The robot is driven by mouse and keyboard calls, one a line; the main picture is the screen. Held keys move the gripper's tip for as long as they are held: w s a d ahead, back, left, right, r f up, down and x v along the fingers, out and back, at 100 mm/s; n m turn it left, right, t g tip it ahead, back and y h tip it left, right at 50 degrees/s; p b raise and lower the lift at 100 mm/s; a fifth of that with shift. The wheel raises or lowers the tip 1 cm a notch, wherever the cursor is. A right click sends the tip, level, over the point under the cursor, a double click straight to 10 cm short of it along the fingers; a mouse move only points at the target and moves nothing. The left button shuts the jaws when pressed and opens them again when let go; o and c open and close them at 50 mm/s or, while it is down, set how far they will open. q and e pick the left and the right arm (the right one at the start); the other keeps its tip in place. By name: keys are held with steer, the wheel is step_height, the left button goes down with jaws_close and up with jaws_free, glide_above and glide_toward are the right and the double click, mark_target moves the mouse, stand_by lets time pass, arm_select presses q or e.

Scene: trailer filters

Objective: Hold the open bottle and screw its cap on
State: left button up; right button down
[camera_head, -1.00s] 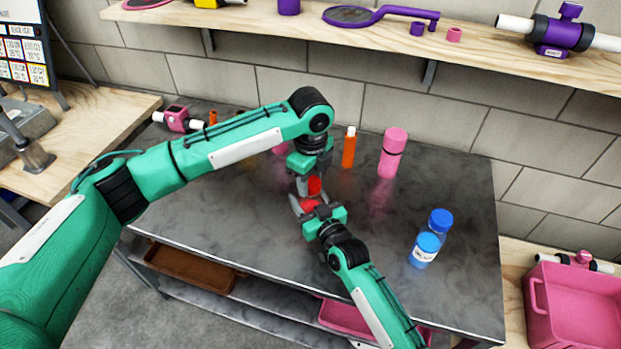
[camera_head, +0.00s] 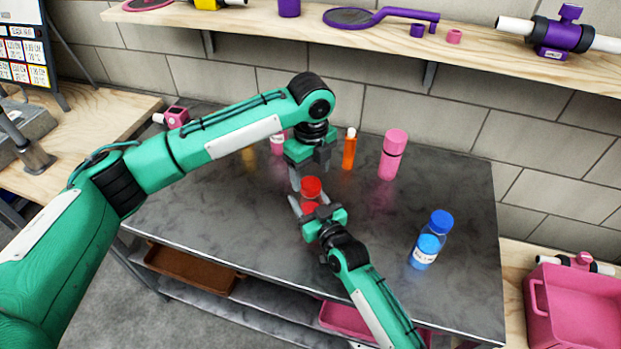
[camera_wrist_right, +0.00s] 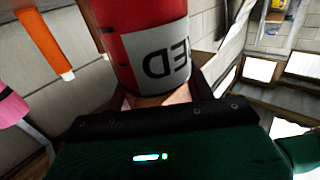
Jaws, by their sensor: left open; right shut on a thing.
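A red bottle (camera_head: 309,207) stands in the grip of my right gripper (camera_head: 308,208), which is shut around its body from the front. The right wrist view shows the red body (camera_wrist_right: 118,15) with a white label (camera_wrist_right: 158,60) with upside-down lettering. A red cap (camera_head: 311,186) sits at the bottle's top; whether it is screwed tight I cannot tell. My left gripper (camera_head: 308,176) points down, open and empty, just above and behind the cap. One pale finger shows left of the cap; the other is partly dark against the wrist.
An orange bottle (camera_head: 349,152) and a pink bottle (camera_head: 392,155) stand behind on the grey table (camera_head: 250,215). A blue bottle (camera_head: 427,245) stands at the right. A wooden shelf (camera_head: 470,48) runs above the back. The table's left front is clear.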

arm_select(q)
step_height(320, 180, up, 9)
steer(key=shift+f, duration=0.15)
arm_select(e)
steer(key=shift+c, duration=2.3)
jaws_free()
arm_select(q)
steer(key=shift+f+b, duration=1.2)
steer(key=shift+b, duration=0.05)
arm_select(e)
steer(key=v, duration=1.3)
steer(key=shift+s+d, duration=0.2)
steer(key=shift+s, duration=0.15)
